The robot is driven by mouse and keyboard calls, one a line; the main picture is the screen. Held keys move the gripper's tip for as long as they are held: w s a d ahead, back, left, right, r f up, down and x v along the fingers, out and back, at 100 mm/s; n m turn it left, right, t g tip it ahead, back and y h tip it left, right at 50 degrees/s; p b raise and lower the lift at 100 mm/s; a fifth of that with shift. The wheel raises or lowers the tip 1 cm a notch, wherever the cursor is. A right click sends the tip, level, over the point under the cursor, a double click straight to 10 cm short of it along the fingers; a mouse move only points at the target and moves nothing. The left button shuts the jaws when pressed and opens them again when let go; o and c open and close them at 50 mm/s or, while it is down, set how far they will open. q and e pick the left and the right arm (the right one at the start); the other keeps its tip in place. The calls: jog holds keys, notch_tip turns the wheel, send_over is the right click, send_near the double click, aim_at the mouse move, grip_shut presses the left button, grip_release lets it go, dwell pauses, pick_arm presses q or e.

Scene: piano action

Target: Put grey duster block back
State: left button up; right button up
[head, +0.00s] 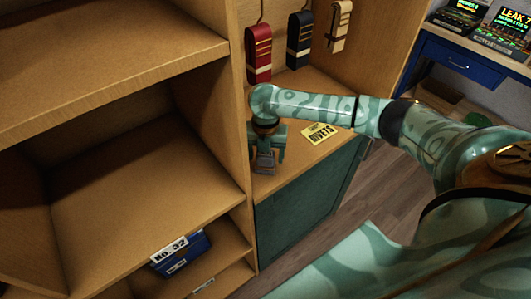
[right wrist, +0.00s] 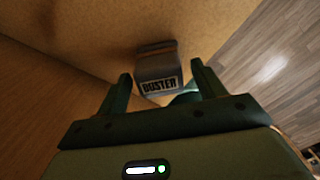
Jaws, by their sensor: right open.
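The grey duster block (head: 264,162) is on the wooden counter top (head: 300,169), close to the upright wooden panel. My right gripper (head: 267,148) is directly over it, pointing down. My left gripper is not in view.
A yellow "RIVETS" card (head: 320,133) lies on the counter. Red (head: 258,55), dark blue (head: 299,42) and pale (head: 340,22) strapped pieces hang behind. Empty shelves (head: 150,180) stand left, with a blue "NO 32" box (head: 182,255) below. A blue desk (head: 460,62) stands right.

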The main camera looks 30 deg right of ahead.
notch_tip(320, 180, up, 12)
jog(key=p, duration=0.3)
jog(key=shift+p, duration=0.35)
